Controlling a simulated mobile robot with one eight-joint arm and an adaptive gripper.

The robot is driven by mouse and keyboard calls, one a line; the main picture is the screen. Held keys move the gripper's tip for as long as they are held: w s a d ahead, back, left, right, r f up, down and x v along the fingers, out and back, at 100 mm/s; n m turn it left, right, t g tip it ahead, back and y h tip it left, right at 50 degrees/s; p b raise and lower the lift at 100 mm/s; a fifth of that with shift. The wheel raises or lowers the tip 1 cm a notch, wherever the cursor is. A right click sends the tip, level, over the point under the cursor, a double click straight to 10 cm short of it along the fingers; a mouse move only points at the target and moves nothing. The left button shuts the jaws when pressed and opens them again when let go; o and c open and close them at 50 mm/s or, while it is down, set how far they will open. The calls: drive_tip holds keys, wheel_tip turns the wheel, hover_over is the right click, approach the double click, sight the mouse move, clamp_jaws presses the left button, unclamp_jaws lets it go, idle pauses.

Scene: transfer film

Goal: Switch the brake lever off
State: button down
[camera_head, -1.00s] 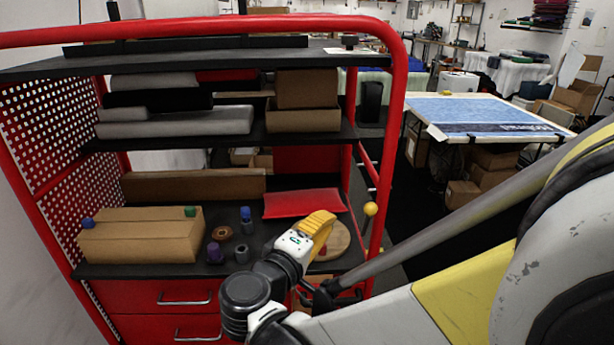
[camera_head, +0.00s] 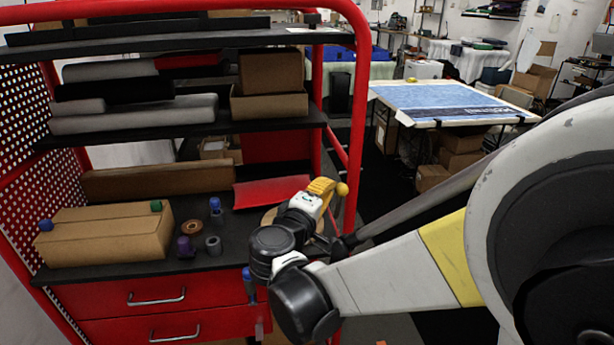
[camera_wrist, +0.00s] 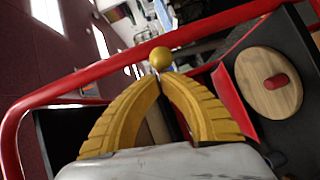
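The brake lever's yellow ball knob (camera_head: 342,189) is by the red cart's right front post, and the rest of the lever is hidden. My gripper (camera_head: 333,186) has its yellow fingers just left of the knob in the head view. In the wrist view, the fingers of my gripper (camera_wrist: 162,75) curve together and their tips meet or nearly meet. The knob (camera_wrist: 160,59) shows whole just beyond the tips, very close to them. I cannot tell whether they touch. Nothing shows held between the fingers.
The red cart frame (camera_wrist: 60,92) runs close around the fingers. A round wooden disc with a red peg (camera_wrist: 268,82) is at the right. A blue-topped table (camera_head: 440,103) stands behind.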

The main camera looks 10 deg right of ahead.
drive_tip(key=shift+d, duration=0.1)
drive_tip(key=shift+d+r+m+p, duration=0.15)
drive_tip(key=shift+d+m+p, duration=0.2)
drive_tip(key=shift+p, duration=0.1)
drive_tip(key=shift+d, duration=0.2)
